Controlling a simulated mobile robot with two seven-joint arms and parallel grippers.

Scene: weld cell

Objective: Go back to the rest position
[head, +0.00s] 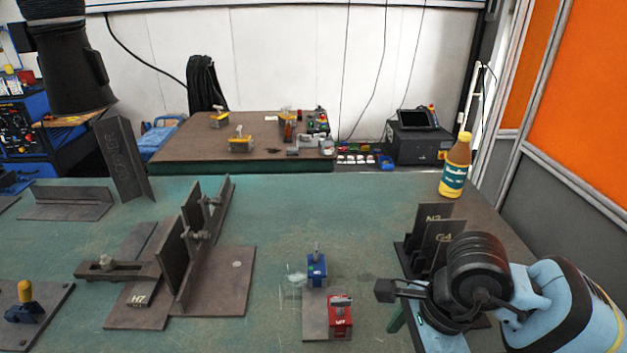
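My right arm comes in from the right edge over the green table (370,215). My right gripper (392,292) is at its end, dark and seen from the side, near the upright plates marked N3 (434,213) and G4 (441,236). Its fingers are partly hidden by the wrist, and I cannot tell if they are open or shut, or if they hold anything. A small green piece (397,320) shows just below it. My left gripper is not in view.
A steel fixture (222,283) with upright plates and clamps stands left of centre. A blue magnet block (316,268) and a red one (340,315) sit front centre. A bottle (456,168) stands at the back right. The table between fixture and bottle is clear.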

